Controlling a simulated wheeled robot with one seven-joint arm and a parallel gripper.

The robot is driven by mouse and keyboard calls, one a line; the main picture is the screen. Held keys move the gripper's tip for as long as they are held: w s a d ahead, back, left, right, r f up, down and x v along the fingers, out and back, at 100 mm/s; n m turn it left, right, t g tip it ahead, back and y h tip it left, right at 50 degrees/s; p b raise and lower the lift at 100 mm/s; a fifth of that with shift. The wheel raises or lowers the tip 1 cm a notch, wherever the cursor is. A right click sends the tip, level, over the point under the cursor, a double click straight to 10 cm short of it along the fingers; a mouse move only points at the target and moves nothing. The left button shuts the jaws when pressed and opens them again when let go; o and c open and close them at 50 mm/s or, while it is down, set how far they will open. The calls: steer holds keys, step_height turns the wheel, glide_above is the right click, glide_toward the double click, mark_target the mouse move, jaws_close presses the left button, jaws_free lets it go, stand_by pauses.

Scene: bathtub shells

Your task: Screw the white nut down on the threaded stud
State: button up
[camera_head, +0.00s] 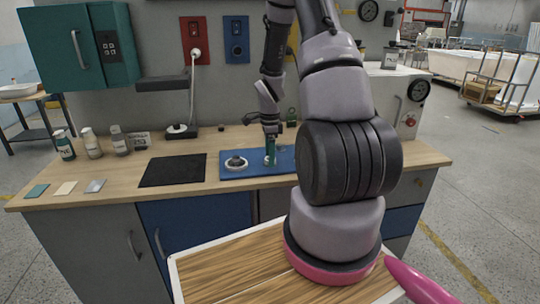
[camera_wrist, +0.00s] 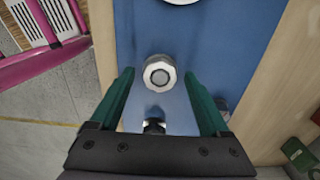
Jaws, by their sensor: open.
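The white nut (camera_wrist: 160,72) shows in the wrist view over the blue mat (camera_wrist: 225,40), with a grey round centre that looks like the end of the threaded stud (camera_wrist: 159,77). How far down the nut sits I cannot tell. My gripper (camera_wrist: 159,75) is open, its two green fingers on either side of the nut with a gap on each side. In the head view my gripper (camera_head: 270,157) points down over the blue mat (camera_head: 285,167); its fingers mostly hide the nut and stud there.
A white ring-shaped piece with a dark top (camera_head: 236,163) stands on the mat to the left. A black mat (camera_head: 172,170) lies farther left on the wooden bench (camera_head: 130,185). Several bottles (camera_head: 92,142) stand at the back left. A small dark object (camera_wrist: 154,127) shows between my fingers.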

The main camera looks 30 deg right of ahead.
jaws_close()
steer(key=m, duration=1.3)
jaws_free()
steer(key=shift+c, duration=0.9)
steer(key=n, duration=0.6)
steer(key=shift+n, duration=0.3)
steer(key=n, duration=0.6)
